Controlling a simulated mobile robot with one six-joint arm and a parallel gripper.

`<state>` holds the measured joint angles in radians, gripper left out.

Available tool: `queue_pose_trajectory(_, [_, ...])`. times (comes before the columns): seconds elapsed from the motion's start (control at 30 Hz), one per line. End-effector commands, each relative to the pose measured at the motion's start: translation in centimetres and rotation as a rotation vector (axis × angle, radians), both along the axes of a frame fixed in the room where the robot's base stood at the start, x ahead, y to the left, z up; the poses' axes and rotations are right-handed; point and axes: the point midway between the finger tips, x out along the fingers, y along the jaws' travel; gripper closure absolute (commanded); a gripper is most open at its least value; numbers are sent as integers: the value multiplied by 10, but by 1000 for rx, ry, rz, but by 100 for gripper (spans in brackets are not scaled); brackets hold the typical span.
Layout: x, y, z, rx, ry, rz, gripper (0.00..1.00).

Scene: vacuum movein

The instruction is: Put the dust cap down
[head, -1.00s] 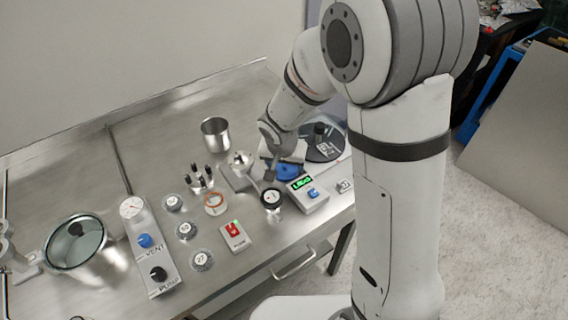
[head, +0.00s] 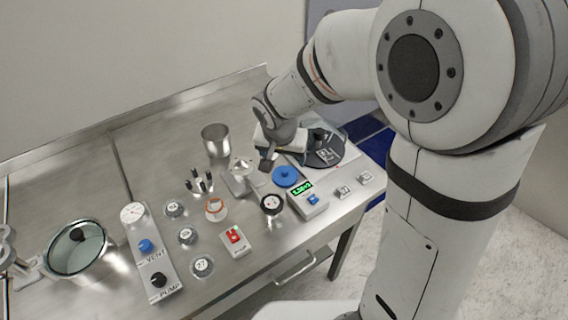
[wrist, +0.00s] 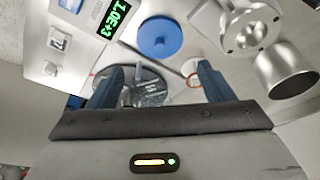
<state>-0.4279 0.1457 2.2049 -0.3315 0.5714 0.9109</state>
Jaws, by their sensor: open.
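The dust cap, seemingly the round blue disc (head: 285,176), lies flat on the steel bench behind the gauge box with the green display. In the wrist view the blue cap (wrist: 160,37) is whole and uncovered, beyond my fingertips. My gripper (head: 267,161) is open and empty, a little behind and left of the cap and apart from it. In the wrist view the two dark fingers of my gripper (wrist: 160,78) stand wide apart with nothing held between them.
A metal fitting on a block (head: 240,175) stands left of the cap, with a steel cup (head: 215,139) behind it. The gauge box (head: 307,199) is close in front right. A dark round plate (head: 324,150) lies at right. Bare bench lies at back left.

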Motion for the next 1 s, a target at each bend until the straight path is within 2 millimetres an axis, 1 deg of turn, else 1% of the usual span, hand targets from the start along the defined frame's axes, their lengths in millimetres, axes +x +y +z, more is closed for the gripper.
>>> queue_pose_trajectory(0.03, [-3,1,10,2,-4,1,26])
queue_pose_trajectory(0.1, [-6,2,20,1,-3,2,26])
queue_pose_trajectory(0.2, [-9,2,30,1,-1,0,26])
queue_pose_trajectory(0.4, [-12,2,37,0,2,2,26])
queue_pose_trajectory(0.47, [-13,-1,39,-1,2,3,26])
queue_pose_trajectory(0.57, [-22,-20,48,-4,6,10,26])
queue_pose_trajectory(0.67, [-43,-54,63,-10,18,34,26])
queue_pose_trajectory(0.7, [-55,-69,69,-12,25,47,26])
queue_pose_trajectory(0.77, [-74,-91,77,-12,35,70,26])
queue_pose_trajectory(0.8, [-88,-103,81,-12,40,87,26])
queue_pose_trajectory(0.9, [-120,-126,87,-9,51,132,26])
queue_pose_trajectory(1.0, [-145,-140,89,-5,55,173,26])
